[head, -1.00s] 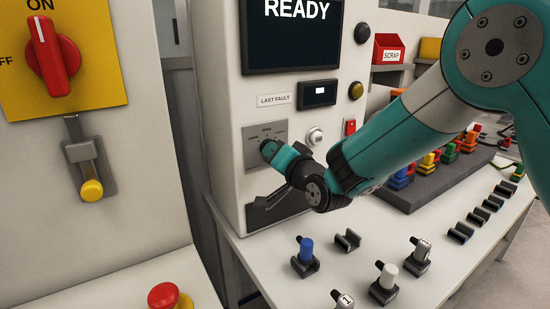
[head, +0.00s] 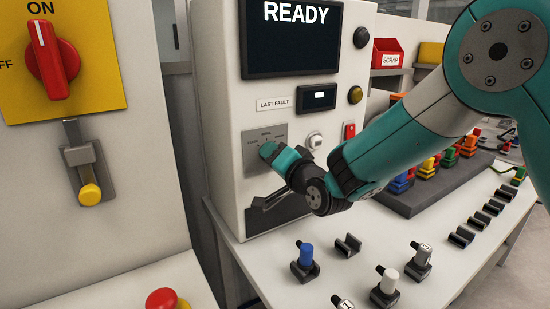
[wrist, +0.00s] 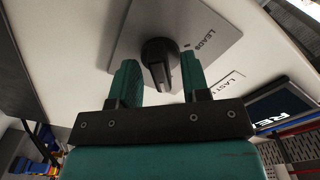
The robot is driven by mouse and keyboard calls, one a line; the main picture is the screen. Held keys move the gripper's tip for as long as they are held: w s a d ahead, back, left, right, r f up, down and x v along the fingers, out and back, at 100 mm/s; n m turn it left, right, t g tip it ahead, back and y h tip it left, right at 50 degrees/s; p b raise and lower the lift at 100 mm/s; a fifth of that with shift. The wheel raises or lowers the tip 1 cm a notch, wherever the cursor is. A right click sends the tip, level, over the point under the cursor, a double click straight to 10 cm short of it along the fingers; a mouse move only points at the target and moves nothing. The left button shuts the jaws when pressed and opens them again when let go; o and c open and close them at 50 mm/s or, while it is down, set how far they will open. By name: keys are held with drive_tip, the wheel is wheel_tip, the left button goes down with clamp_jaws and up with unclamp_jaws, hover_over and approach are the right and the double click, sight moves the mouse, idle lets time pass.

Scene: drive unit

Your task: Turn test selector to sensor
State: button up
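The test selector is a black knob (wrist: 158,55) on a grey plate (wrist: 205,35), close in front of my gripper (wrist: 160,72) in the wrist view. The two teal fingers stand one on each side of the knob, with a visible gap on both sides, so my gripper is open. One label on the plate reads LEADS; other lettering there is too small or hidden. In the head view my gripper (head: 270,152) is at the selector plate (head: 277,134) on the white cabinet and covers the knob. Which label the knob points to cannot be told.
Above the selector are a small display (head: 317,97) and a READY screen (head: 290,35). A round white button (head: 314,141) and a red switch (head: 349,131) sit to its right. A dark slanted part (head: 275,208) lies below. The bench holds several cylinders in holders.

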drive_tip(key=b+v, duration=0.6)
drive_tip(key=v, duration=1.1)
drive_tip(key=shift+s+d+b, duration=0.2)
drive_tip(key=shift+b, duration=0.2)
